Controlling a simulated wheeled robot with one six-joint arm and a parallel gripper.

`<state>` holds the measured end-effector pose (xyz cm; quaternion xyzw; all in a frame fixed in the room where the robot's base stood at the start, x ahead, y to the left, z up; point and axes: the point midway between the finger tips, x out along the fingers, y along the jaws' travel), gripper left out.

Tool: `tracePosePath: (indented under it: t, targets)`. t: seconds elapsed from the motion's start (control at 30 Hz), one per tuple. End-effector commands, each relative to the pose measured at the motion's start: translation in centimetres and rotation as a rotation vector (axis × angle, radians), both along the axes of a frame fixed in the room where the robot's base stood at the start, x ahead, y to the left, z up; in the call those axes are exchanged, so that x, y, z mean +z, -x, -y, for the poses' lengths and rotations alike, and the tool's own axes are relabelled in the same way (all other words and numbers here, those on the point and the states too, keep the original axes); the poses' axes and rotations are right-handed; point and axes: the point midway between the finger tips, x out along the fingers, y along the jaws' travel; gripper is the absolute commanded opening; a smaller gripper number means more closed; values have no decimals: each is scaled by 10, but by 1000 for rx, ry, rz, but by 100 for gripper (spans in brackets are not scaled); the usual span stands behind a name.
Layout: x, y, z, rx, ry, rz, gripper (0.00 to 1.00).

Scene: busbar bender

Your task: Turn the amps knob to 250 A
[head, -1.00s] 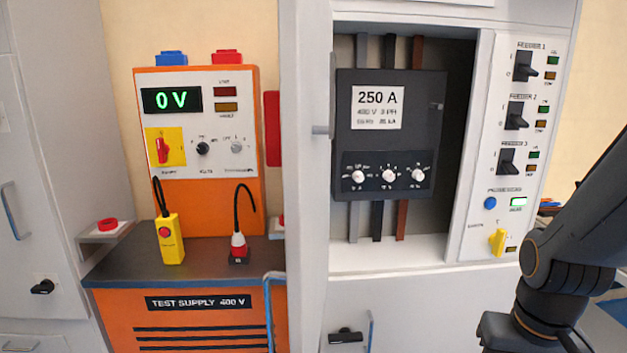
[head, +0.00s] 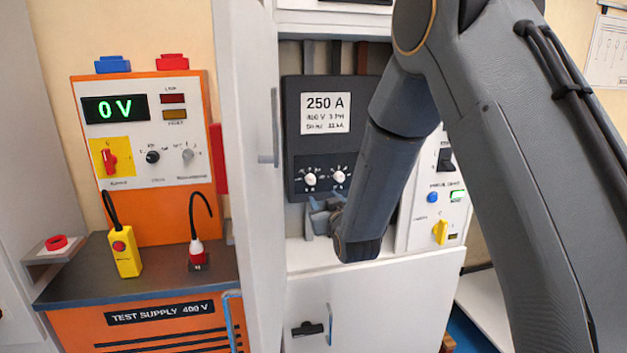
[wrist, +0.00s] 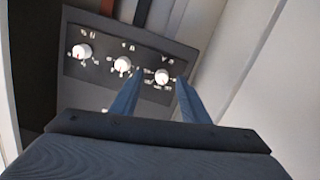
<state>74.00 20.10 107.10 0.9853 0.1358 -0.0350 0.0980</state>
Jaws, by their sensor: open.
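The dark breaker (head: 290,115), marked 250 A, has a row of small white knobs along its lower front. The left knob (head: 310,180) and middle knob (head: 339,177) show in the head view; my arm hides the right one. Knob labels are too small to read, so I cannot tell which is amps. My gripper (head: 322,207) is open just below these knobs. In the wrist view, which looks upside down, all three knobs show. The gripper's fingertips (wrist: 159,84) appear on either side of the picture-right knob (wrist: 162,77); contact is unclear.
An open cabinet door (head: 245,150) stands left of the breaker. The orange test supply (head: 140,217) reads 0 V and carries a black knob (head: 153,157). A yellow handle (head: 440,232) is on the right panel. The cabinet floor (head: 310,256) below the breaker is clear.

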Motion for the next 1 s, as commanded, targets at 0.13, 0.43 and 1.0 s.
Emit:
tracePosePath:
  t: [0.13,0.43,1.0]
  targets:
    - [13,-5,-13,15,-12,80,42]
    - [16,-38,-24,15,-14,97,42]
    - [15,-80,-36,16,-15,94,42]
